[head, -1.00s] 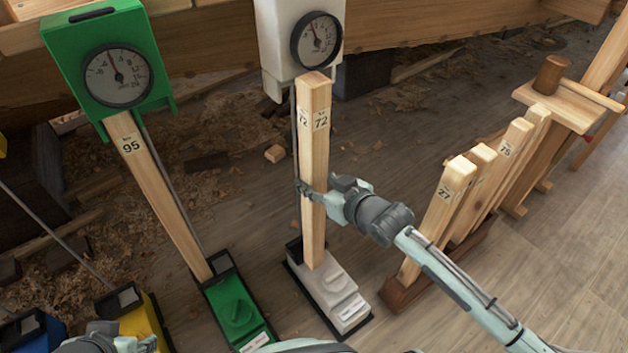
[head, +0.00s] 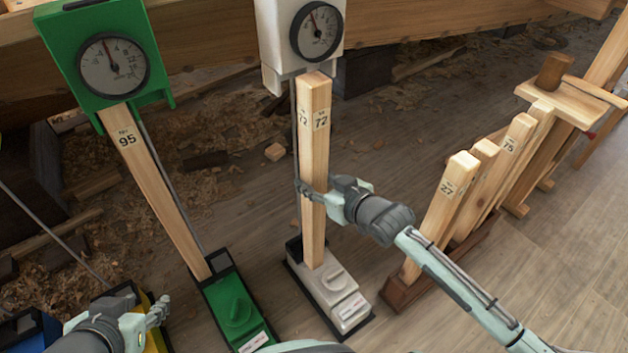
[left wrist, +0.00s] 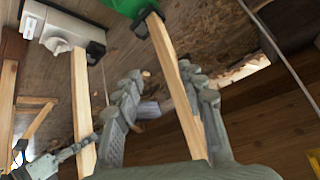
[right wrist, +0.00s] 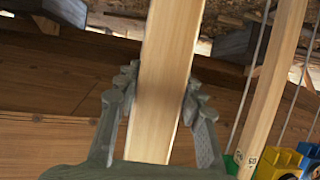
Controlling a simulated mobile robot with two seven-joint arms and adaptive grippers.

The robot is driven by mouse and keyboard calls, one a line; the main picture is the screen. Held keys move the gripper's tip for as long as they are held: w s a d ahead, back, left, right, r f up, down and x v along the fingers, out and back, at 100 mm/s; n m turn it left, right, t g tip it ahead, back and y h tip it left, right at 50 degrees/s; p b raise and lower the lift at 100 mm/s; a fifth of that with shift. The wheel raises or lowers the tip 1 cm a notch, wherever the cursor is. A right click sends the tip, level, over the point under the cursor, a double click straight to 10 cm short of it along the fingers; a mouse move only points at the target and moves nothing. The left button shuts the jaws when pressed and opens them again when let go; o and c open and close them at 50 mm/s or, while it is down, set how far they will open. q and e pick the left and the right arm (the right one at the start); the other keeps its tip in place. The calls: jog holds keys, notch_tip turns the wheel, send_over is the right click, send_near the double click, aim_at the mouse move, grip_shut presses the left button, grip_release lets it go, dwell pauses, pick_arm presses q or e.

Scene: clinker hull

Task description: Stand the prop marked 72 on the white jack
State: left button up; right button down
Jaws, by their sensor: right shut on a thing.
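The prop marked 72 (head: 316,165) is a pale upright timber. Its foot is at the dark socket end of the white jack (head: 330,287); I cannot tell whether it rests in the socket. Its top is in front of the lower edge of the white gauge head (head: 290,45). My right gripper (head: 313,190) is shut around its middle; the right wrist view shows the timber between the fingers (right wrist: 160,105). My left gripper (head: 160,311) is open and empty at the lower left; its fingers (left wrist: 165,100) are apart in the left wrist view.
Left of it, the prop marked 95 (head: 155,185) stands between the green jack (head: 235,300) and green gauge head (head: 90,30). A rack (head: 405,293) at right holds several props, including 27 (head: 447,190) and 75 (head: 510,150). Floor between white jack and rack is clear.

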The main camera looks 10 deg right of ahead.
jog(key=shift+f+b, duration=0.1)
jog(key=shift+b, duration=0.2)
jog(key=shift+f+b, duration=0.25)
jog(key=shift+b, duration=0.05)
jog(key=shift+f+b, duration=0.25)
jog(key=shift+b, duration=0.05)
jog(key=shift+f, duration=0.25)
jog(key=shift+w+a, duration=0.1)
jog(key=shift+w, duration=0.15)
jog(key=shift+w+a, duration=0.25)
jog(key=shift+w, duration=0.25)
jog(key=shift+w+a, duration=0.2)
jog(key=shift+w, duration=0.3)
pick_arm(q)
jog(key=w+d+r+m+t+h+b, duration=0.1)
jog(key=w+d+r+t+h, duration=0.3)
jog(key=d+r, duration=0.5)
jog(key=shift+w+d+r+t, duration=0.25)
jog(key=shift+w+r+t, duration=0.55)
jog(key=shift+w+t, duration=0.65)
pick_arm(e)
jog(key=shift+w+a, duration=0.35)
jog(key=shift+w, duration=0.45)
jog(key=shift+w+a, duration=0.3)
jog(key=shift+w, duration=0.55)
jog(key=shift+w+a, duration=0.35)
jog(key=shift+w, duration=0.45)
